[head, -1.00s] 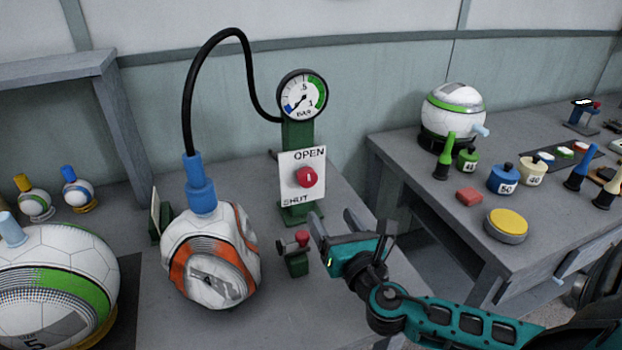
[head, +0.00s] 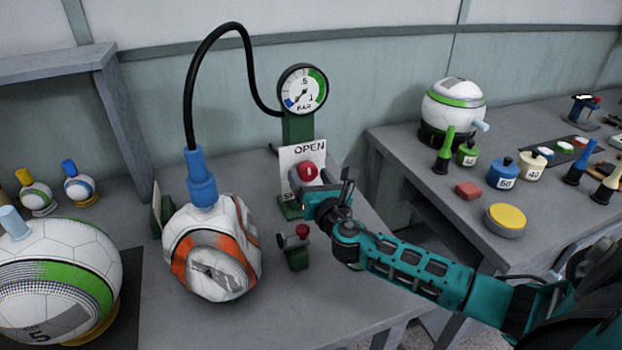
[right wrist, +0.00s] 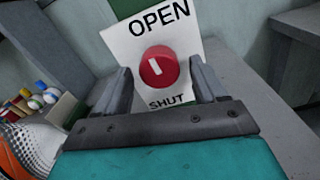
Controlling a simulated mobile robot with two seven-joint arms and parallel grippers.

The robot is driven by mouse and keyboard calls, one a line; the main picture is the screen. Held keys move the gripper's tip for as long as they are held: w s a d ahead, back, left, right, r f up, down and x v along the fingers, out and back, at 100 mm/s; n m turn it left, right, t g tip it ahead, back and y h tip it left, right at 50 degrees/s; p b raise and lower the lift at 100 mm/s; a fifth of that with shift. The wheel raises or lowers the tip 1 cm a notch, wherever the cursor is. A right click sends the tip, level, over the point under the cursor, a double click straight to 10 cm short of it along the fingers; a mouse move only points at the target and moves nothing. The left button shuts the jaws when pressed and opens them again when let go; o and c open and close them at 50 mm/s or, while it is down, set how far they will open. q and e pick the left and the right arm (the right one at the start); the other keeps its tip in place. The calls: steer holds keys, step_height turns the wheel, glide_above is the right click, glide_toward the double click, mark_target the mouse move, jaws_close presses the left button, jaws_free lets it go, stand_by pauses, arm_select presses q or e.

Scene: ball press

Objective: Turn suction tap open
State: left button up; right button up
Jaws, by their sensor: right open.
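The suction tap is a red round knob (head: 308,171) with a white mark, on a white plate (head: 290,155) lettered OPEN at the top and SHUT at the bottom. The plate is on the green gauge post (head: 298,128). My right gripper (head: 312,180) is open in front of the knob. In the right wrist view the knob (right wrist: 158,67) lies between the two spread fingers (right wrist: 160,85), a little beyond their tips; I cannot tell whether they touch it. The white mark tilts slightly from upright. My left gripper is not in view.
A dented white and orange ball (head: 212,250) stands left of the post, with a blue nozzle (head: 200,180) and black hose above it. A small green stand with a red knob (head: 298,240) is in front of the post. The right table (head: 420,165) holds another ball and several small items.

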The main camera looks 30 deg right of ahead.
steer(key=shift+c, duration=0.6)
steer(key=c, duration=0.9)
steer(key=shift+m, duration=0.6)
steer(key=shift+c, duration=0.2)
steer(key=o, duration=1.1)
steer(key=shift+c, duration=0.2)
steer(key=v, duration=1.3)
steer(key=shift+b, duration=0.3)
steer(key=shift+a, duration=0.1)
